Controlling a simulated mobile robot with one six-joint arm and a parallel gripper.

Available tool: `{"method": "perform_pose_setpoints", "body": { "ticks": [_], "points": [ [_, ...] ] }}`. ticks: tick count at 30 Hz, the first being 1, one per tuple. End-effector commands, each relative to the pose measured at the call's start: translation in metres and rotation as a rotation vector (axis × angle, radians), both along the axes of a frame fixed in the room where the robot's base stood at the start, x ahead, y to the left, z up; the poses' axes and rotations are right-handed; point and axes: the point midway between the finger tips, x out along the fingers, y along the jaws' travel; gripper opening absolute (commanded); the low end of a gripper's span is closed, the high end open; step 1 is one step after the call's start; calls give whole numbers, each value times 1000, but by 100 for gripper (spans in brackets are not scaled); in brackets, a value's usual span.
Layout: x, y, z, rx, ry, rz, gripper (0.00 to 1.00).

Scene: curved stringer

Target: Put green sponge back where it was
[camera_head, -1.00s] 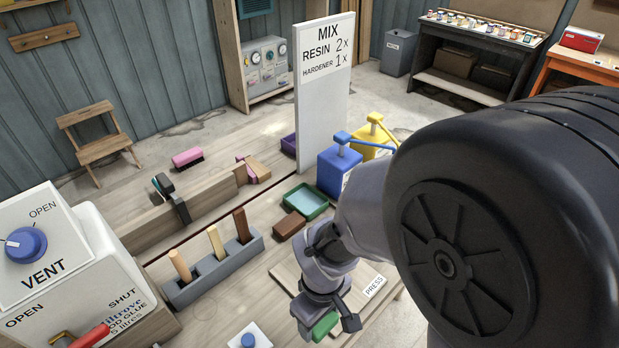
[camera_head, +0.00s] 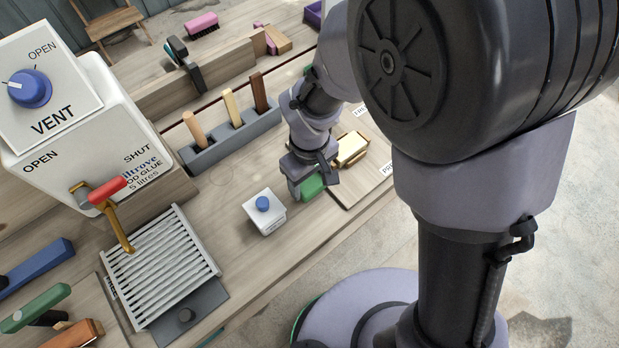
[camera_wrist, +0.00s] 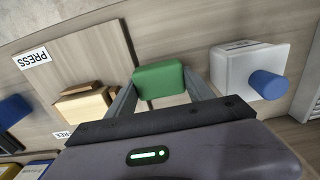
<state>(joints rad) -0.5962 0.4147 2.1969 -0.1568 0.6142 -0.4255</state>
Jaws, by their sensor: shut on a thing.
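The green sponge (camera_head: 312,186) is a small green block held between the fingers of my gripper (camera_head: 310,182). In the wrist view the sponge (camera_wrist: 159,81) sits between both finger tips of my gripper (camera_wrist: 160,88), which touch its sides. My gripper is shut on it, over the bench between the board marked PRESS (camera_head: 372,178) and a white box with a blue knob (camera_head: 264,211). I cannot tell whether the sponge touches the bench.
A yellowish block (camera_head: 352,149) lies on the PRESS board. A grey rack (camera_head: 233,137) with upright wooden handles stands behind. A slatted grate (camera_head: 160,262) lies under the glue tank's tap (camera_head: 117,220). Bare bench lies between the rack and the white box.

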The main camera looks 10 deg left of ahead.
Motion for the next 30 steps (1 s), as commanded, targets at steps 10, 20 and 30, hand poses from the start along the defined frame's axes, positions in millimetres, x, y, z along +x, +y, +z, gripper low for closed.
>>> {"method": "perform_pose_setpoints", "body": {
  "ticks": [10,20,30],
  "points": [
    [0,0,-4,0,0,0,83],
    [0,0,1,0,0,0,83],
    [1,0,94,2,-3,-1,83]
  ]
}}
